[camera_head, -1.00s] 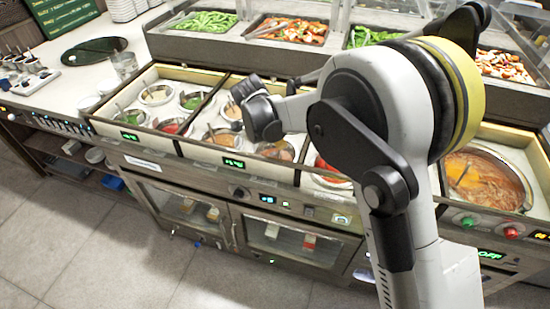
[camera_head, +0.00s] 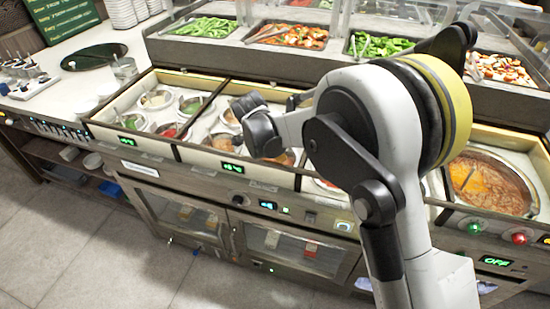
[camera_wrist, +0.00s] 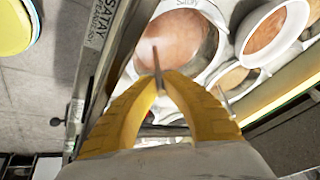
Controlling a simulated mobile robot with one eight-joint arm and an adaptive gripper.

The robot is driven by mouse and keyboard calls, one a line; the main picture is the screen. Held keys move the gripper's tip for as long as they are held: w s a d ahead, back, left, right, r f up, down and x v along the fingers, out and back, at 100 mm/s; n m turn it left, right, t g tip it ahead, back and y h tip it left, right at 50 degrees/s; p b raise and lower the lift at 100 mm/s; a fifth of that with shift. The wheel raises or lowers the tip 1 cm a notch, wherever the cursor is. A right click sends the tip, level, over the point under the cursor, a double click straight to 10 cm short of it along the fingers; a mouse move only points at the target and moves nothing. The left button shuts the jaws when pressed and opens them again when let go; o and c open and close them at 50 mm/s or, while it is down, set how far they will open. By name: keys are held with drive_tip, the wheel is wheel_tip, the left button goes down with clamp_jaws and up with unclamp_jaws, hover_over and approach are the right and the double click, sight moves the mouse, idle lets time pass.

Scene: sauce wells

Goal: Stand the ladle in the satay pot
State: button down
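The satay pot is a round metal-rimmed well of orange-brown sauce (camera_wrist: 187,35), with a "Satay" label at its far rim in the wrist view. In the head view, part of it seems to show just right of my wrist (camera_head: 287,158). My gripper (camera_wrist: 160,88) has yellow fingers that meet at the tips, over the near side of this pot. A thin grey-brown rod, seemingly the ladle's handle (camera_wrist: 156,58), runs from between the tips towards the sauce. The ladle's bowl is not visible. My fingers are hidden in the head view.
A white-rimmed pot of reddish sauce (camera_wrist: 268,32) lies right of the satay pot. Another thin handle (camera_wrist: 222,97) stands near my right finger. A "SATAY PEANUT" label strip (camera_wrist: 102,22) runs along the left. A large orange sauce pan (camera_head: 490,185) is at the right.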

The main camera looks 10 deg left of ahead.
drive_tip(key=shift+f, duration=0.1)
drive_tip(key=c, duration=0.9)
unclamp_jaws()
drive_tip(key=shift+r+p, duration=2.85)
drive_tip(key=shift+r, duration=1.7)
